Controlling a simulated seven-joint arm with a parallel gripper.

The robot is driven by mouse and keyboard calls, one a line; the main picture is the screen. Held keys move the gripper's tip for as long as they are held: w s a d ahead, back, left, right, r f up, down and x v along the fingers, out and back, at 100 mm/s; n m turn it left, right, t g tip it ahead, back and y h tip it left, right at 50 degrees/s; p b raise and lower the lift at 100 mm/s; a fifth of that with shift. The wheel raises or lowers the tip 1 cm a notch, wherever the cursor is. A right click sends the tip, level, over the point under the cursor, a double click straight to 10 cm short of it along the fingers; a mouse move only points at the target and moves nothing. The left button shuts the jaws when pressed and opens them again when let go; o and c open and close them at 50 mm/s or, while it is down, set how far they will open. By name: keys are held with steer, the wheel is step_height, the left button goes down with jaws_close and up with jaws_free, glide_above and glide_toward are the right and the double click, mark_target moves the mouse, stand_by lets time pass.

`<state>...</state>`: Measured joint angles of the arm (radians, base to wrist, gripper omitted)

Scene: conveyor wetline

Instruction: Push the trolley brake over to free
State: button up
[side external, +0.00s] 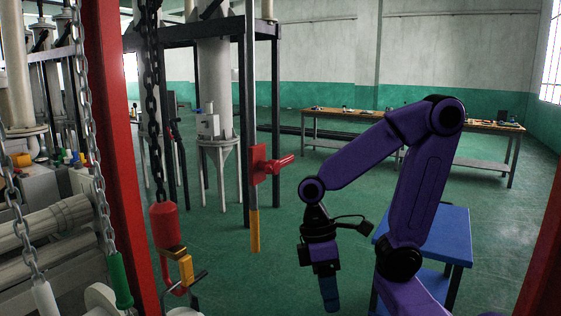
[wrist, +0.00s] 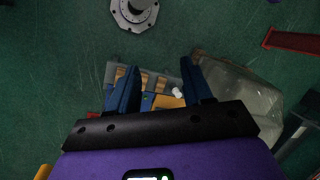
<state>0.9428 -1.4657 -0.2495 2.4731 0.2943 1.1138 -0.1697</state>
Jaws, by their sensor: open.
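A red block with a red handle sticking out to its right (side external: 266,165) shows in the side external view, with a yellow strip (side external: 254,231) hanging below it. It may be the trolley brake, but I see no readable marking and cannot tell its setting. My gripper (side external: 329,292) points down at the lower middle, to the right of and lower than the red handle, apart from it. In the wrist view my gripper (wrist: 160,82) has its two dark blue fingers spread, with nothing held. Some grey, tan and yellow parts (wrist: 152,85) show below and between the fingers; I cannot name them.
A red hook block (side external: 164,223) hangs on a chain at left, beside a red post (side external: 115,150). A blue table (side external: 440,232) stands behind my arm. A clear-sided box (wrist: 240,92) and a round metal flange (wrist: 135,12) show in the wrist view. Green floor lies open behind.

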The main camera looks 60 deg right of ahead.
steer(key=m+y, duration=0.1)
steer(key=m, duration=0.1)
steer(key=m+t+y, duration=0.4)
steer(key=m+t, duration=1.4)
steer(key=t, duration=0.2)
glide_toward(290, 159)
steer(key=x, duration=1.2)
steer(key=shift+w+a+f, duration=0.1)
steer(key=shift+w+f, duration=0.05)
steer(key=shift+w, duration=0.15)
jaws_close()
steer(key=shift+n, duration=0.3)
